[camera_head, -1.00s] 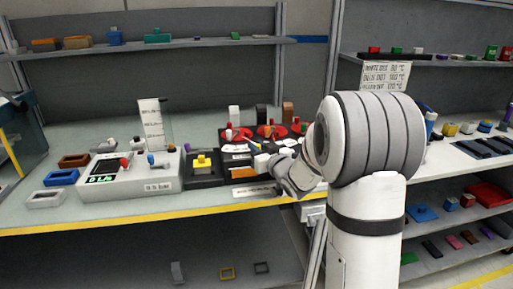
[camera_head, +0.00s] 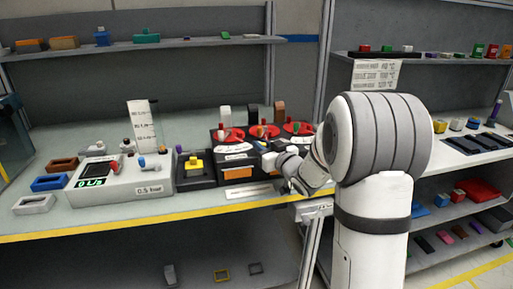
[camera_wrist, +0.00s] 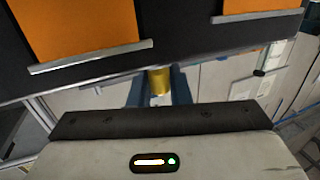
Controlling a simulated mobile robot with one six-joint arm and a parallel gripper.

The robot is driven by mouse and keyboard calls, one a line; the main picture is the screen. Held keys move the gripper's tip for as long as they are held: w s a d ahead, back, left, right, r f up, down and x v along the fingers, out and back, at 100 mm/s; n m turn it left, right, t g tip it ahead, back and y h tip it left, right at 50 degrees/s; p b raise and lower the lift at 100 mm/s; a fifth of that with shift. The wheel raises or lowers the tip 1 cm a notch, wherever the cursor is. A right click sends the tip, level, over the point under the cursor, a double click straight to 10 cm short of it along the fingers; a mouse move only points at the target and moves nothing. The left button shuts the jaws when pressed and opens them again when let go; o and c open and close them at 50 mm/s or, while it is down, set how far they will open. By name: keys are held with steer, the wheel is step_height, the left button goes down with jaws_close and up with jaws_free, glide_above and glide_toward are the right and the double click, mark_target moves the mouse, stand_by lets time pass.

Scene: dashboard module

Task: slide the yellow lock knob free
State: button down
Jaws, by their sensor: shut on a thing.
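In the wrist view, a short yellow-gold cylindrical knob (camera_wrist: 159,81) stands between the two dark fingers of my gripper (camera_wrist: 159,92). The fingers are shut on its sides. The knob is just beyond the lower edge of a dark panel with orange plates (camera_wrist: 85,28). In the head view, my wrist (camera_head: 300,172) is at the right front of the black module (camera_head: 238,160) with red round dials. The knob and my fingertips cannot be made out there.
A black box with a yellow block (camera_head: 194,163) stands left of the module. Further left is a grey console (camera_head: 125,180) with a green display. The yellow-striped bench edge (camera_head: 110,226) runs along the front. Shelves with small parts (camera_head: 425,57) stand behind and right.

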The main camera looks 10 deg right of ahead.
steer(key=shift+d, duration=0.3)
steer(key=c, duration=1.6)
jaws_free()
steer(key=shift+d, duration=0.15)
steer(key=shift+o, duration=1)
steer(key=v, duration=0.7)
steer(key=shift+s, duration=0.4)
steer(key=shift+r+h, duration=0.1)
steer(key=shift+h, duration=0.3)
